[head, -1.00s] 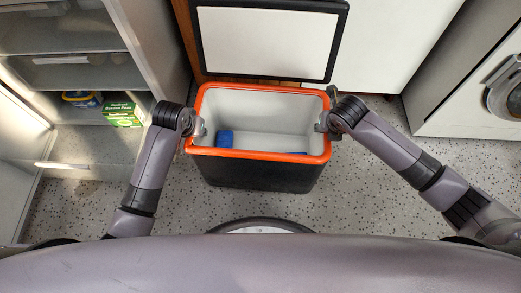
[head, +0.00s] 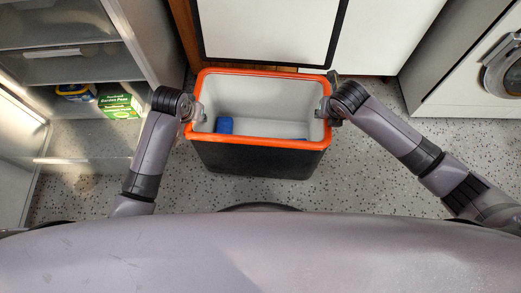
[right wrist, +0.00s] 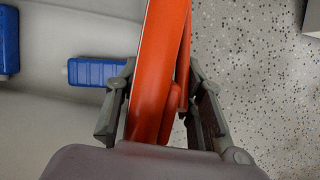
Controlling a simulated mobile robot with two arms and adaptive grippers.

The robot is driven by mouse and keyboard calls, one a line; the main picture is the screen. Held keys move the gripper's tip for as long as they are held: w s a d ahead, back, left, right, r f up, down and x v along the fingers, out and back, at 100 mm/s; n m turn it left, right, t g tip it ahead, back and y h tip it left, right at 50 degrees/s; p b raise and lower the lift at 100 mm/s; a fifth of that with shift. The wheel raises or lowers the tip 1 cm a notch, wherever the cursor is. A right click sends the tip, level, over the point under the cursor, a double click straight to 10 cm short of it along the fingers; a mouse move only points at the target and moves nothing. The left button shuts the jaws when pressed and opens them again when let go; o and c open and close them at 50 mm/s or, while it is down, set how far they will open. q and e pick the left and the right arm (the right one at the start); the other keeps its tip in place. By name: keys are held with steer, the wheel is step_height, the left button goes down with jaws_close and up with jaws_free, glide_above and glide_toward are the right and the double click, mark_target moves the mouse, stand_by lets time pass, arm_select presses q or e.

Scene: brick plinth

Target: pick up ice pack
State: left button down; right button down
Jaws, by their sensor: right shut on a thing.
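A cool box with an orange rim (head: 258,143), white inside and dark outside, stands open in front of me. A blue ice pack (head: 225,125) lies inside at the left. A second blue ice pack (right wrist: 97,72) lies near the right wall; in the head view the front rim mostly hides it. Another blue block (right wrist: 8,40) is cut off at the right wrist view's left edge. My right gripper (right wrist: 163,108) is shut on the box's right rim, one finger inside and one outside. My left gripper (head: 197,113) is at the left rim; its grip is unclear.
An open fridge (head: 75,65) on the left holds a green packet (head: 118,105) and a blue tub (head: 78,92). A washing machine (head: 503,65) is at the right. The speckled floor (head: 370,165) around the box is clear.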

arm_select(q)
steer(key=shift+w+r, duration=0.1)
steer(key=shift+w, duration=0.1)
arm_select(e)
steer(key=shift+w, duration=0.1)
